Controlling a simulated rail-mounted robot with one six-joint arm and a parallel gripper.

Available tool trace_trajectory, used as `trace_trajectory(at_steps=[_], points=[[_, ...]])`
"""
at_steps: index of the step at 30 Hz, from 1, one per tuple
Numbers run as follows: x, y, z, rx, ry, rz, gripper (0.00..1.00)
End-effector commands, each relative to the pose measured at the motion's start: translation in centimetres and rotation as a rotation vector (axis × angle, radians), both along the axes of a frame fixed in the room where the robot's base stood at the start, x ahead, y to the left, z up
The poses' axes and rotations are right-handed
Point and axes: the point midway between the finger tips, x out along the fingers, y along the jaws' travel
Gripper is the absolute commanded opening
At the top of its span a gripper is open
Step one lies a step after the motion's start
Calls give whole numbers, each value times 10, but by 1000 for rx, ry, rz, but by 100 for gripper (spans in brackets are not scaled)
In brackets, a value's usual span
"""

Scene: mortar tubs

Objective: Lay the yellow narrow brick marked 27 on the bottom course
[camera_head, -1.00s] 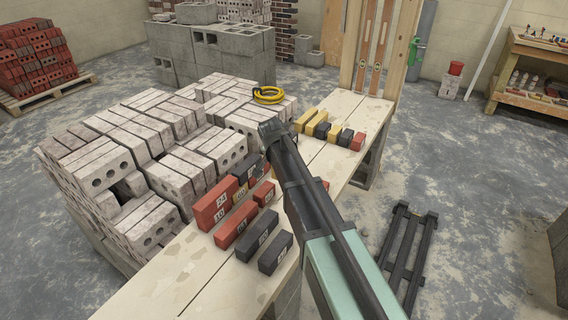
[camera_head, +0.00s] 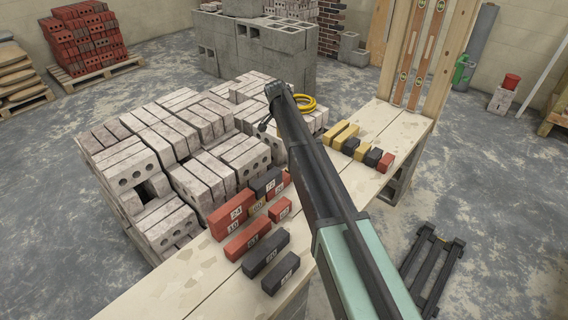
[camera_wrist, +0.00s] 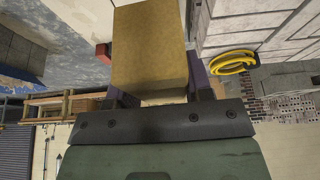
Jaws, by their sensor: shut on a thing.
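In the wrist view my gripper (camera_wrist: 158,92) is shut on a yellow brick (camera_wrist: 150,48), which sticks out past the fingers. No number shows on its visible face. In the head view the end of my arm (camera_head: 274,92) is above the pale brick stack, and the held brick cannot be made out. My arm partly hides the right end, and I cannot tell the courses clearly.
In front lie loose red and dark bricks, including a dark one (camera_head: 281,273). Yellow, dark and red bricks (camera_head: 361,153) stand farther along the pale table (camera_head: 180,285). Pale brick stacks (camera_head: 225,150) border its left side; a yellow hose coil (camera_head: 305,103) lies on them.

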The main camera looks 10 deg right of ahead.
Motion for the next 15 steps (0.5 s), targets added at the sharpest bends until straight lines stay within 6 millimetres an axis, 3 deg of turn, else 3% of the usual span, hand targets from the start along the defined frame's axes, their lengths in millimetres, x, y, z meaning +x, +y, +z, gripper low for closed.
trace_trajectory(at_steps=[8, 11, 15], points=[[4, 0, -12, 3, -2, -28, 10], [4, 0, -36, 3, -2, -28, 10], [3, 0, -85, 3, -2, -27, 10]])
